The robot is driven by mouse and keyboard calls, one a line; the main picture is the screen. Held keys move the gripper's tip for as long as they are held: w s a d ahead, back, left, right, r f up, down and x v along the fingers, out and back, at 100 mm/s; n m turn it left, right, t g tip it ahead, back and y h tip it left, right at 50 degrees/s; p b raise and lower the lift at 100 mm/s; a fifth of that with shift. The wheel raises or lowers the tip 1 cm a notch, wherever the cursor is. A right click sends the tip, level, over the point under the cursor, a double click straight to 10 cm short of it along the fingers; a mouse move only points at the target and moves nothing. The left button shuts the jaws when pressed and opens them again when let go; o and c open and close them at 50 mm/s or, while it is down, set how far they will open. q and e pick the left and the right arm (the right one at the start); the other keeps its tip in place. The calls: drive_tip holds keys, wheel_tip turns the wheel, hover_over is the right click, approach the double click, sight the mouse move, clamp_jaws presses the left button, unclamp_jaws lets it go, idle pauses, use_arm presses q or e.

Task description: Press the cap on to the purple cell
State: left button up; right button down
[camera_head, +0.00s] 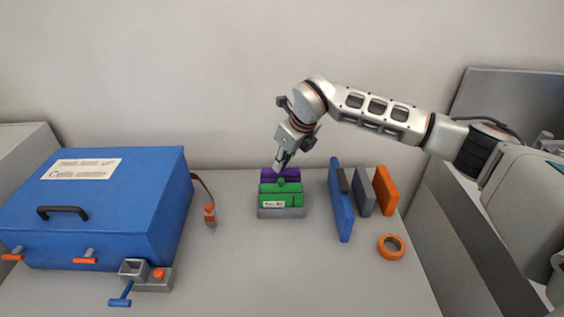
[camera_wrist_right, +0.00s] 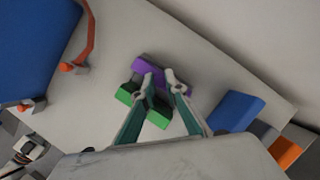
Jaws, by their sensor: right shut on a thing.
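The purple cell (camera_head: 270,174) stands behind a green cell (camera_head: 281,197) on the table, over a grey base (camera_head: 281,213). The purple cell also shows in the wrist view (camera_wrist_right: 180,67), partly hidden by my fingers. My right gripper (camera_head: 280,166) points down at the purple cell from above. In the wrist view its two fingertips (camera_wrist_right: 161,82) are a little apart, over the purple cell. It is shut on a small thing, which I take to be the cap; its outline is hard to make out. I cannot tell whether it touches the cell. My left gripper is not in view.
A blue cycler box (camera_head: 105,210) stands at left, with a red-lead connector (camera_head: 209,214) beside it. A grey fixture (camera_head: 153,280) is in front. At right stand a blue slab (camera_head: 340,205), a grey slab (camera_head: 364,192), an orange slab (camera_head: 386,190) and an orange ring (camera_head: 382,252).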

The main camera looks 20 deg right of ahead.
drive_tip(key=c, duration=2)
unclamp_jaws()
drive_tip(key=shift+o, duration=0.2)
drive_tip(key=o, duration=0.5)
drive_tip(key=shift+c, duration=0.2)
drive_tip(key=shift+r, duration=0.15)
drive_tip(key=shift+r+p, duration=1.65)
drive_tip(key=shift+r, duration=0.75)
drive_tip(key=shift+r+p, duration=0.55)
drive_tip(key=shift+r, duration=0.45)
